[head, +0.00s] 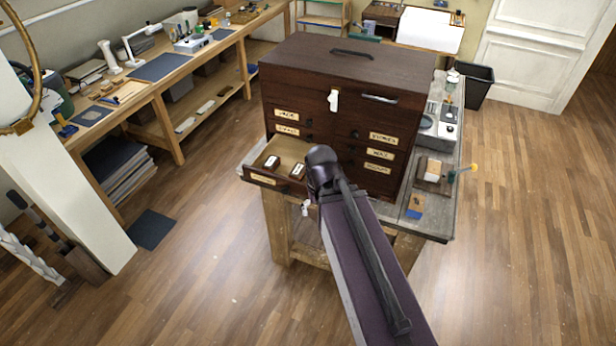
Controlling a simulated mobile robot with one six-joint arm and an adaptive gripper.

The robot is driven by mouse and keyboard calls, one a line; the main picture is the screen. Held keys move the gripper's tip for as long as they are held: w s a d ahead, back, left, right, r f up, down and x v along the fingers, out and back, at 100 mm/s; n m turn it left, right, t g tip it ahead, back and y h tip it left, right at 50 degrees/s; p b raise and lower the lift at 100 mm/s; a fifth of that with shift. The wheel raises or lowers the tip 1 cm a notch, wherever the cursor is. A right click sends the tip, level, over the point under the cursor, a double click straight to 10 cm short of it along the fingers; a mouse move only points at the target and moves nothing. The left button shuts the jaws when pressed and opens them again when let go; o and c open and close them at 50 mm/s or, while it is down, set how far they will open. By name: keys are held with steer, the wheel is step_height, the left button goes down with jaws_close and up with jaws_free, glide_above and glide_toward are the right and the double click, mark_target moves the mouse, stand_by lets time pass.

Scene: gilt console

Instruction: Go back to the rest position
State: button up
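My arm reaches up from the bottom of the head view and ends in a dark rounded joint in front of the wooden chest. My gripper cannot be made out; the arm hides whatever lies behind that joint. The dark wood chest (340,70) has several labelled drawers. Its lower left drawer (262,178) is pulled out, and two small black-and-white items, one on the left (272,162) and one on the right (298,170), lie in it. My arm's joint overlaps the drawer's right end in the picture; I cannot tell whether they touch.
The chest stands on a workbench (415,222) with small tools and blocks on its right side. A long wooden bench (150,95) runs along the left. A white pillar (70,180) stands at left. A black bin (478,85) is behind. Open wooden floor lies at right and front left.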

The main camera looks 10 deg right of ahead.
step_height(320, 180, down, 19)
steer(key=b, duration=1.9)
steer(key=shift+r, duration=0.1)
step_height(320, 180, up, 21)
steer(key=m+p, duration=0.7)
steer(key=p, duration=1.4)
glide_above(298, 170)
steer(key=shift+s+f, duration=0.15)
steer(key=shift+f, duration=0.1)
steer(key=shift+f, duration=0.1)
step_height(298, 170, down, 8)
steer(key=b, duration=0.8)
steer(key=shift+f+b, duration=0.25)
steer(key=shift+b, duration=0.15)
